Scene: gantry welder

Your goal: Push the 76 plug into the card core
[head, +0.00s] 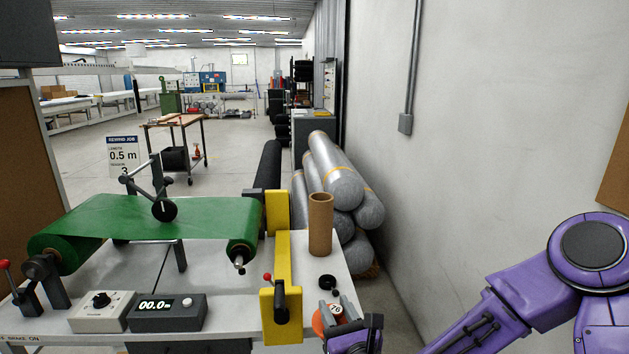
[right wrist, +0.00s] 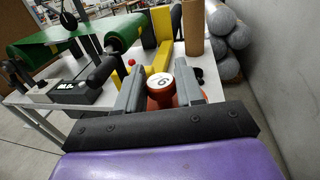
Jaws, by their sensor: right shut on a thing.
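The 76 plug (head: 323,320) is orange-red with a white top marked 76. It also shows in the right wrist view (right wrist: 160,84), between the two grey fingers. My right gripper (head: 337,306) is shut on it at the front right corner of the bench. The card core (head: 320,226) is a brown tube standing upright on the bench, beyond the gripper and apart from the plug. It also shows in the right wrist view (right wrist: 193,28), with its top cut off. The plug's lower part is partly hidden by the gripper. My left gripper is not in view.
A small black round piece (head: 328,282) lies between the core and my right gripper. A yellow frame (head: 282,262) with a red-knobbed lever stands left of the core. Grey rolls (head: 340,187) are stacked behind it. A plain wall (head: 480,130) bounds the right side.

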